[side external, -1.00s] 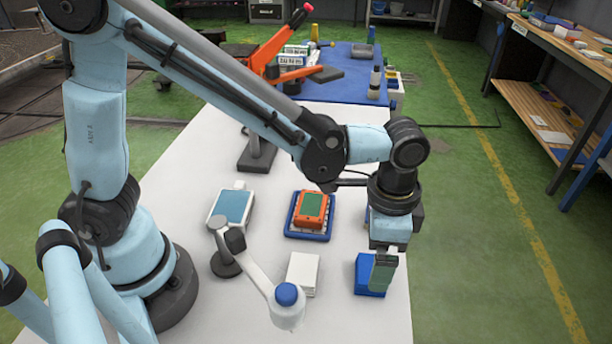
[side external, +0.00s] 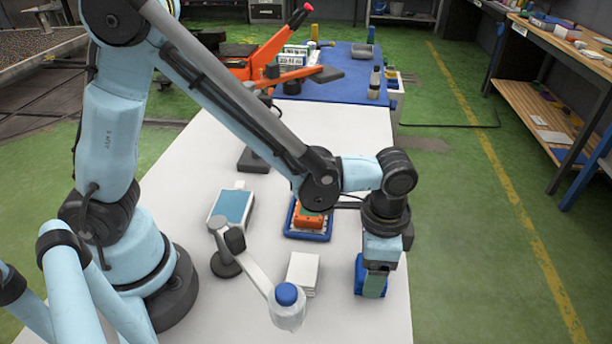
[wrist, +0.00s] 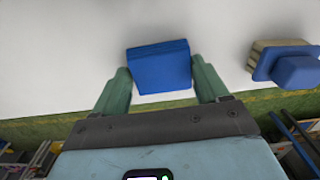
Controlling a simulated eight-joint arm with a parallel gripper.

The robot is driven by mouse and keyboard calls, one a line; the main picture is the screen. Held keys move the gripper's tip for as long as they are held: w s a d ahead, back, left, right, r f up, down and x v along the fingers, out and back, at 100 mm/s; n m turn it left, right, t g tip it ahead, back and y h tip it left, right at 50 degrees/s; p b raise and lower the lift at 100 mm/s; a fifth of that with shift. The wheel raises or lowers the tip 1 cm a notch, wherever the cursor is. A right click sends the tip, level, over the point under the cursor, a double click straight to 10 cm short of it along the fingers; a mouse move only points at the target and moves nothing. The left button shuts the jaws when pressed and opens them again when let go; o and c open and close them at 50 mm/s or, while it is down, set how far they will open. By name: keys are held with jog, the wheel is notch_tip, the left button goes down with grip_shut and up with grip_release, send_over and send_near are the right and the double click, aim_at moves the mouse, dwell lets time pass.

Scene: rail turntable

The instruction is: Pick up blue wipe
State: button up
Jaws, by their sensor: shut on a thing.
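The blue wipe (wrist: 159,64) is a flat blue block on the white table, between the two green fingers of my gripper (wrist: 160,80) in the wrist view. My gripper is shut on it, with a finger at its left and right sides. In the side external view, my gripper (side external: 373,288) points down at the table's right edge. The blue wipe (side external: 359,272) shows there only in part, behind the green finger. I cannot tell whether it is lifted off the table.
Beyond are a blue tray (side external: 292,232) with an orange device (side external: 309,219) and a blue-topped white device (side external: 232,206). The white table (side external: 341,318) is clear near its front right.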

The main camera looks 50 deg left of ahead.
jog(key=shift+c, duration=0.5)
jog(key=shift+r, duration=0.1)
jog(key=shift+r, duration=0.4)
jog(key=r, duration=0.3)
jog(key=shift+s+d+r, duration=0.15)
jog(key=shift+s+r, duration=0.1)
jog(key=shift+r, duration=0.05)
jog(key=s+d+r, duration=0.5)
jog(key=s+r, duration=0.1)
jog(key=s, duration=0.4)
jog(key=shift+r, duration=0.25)
jog(key=shift+d, duration=0.1)
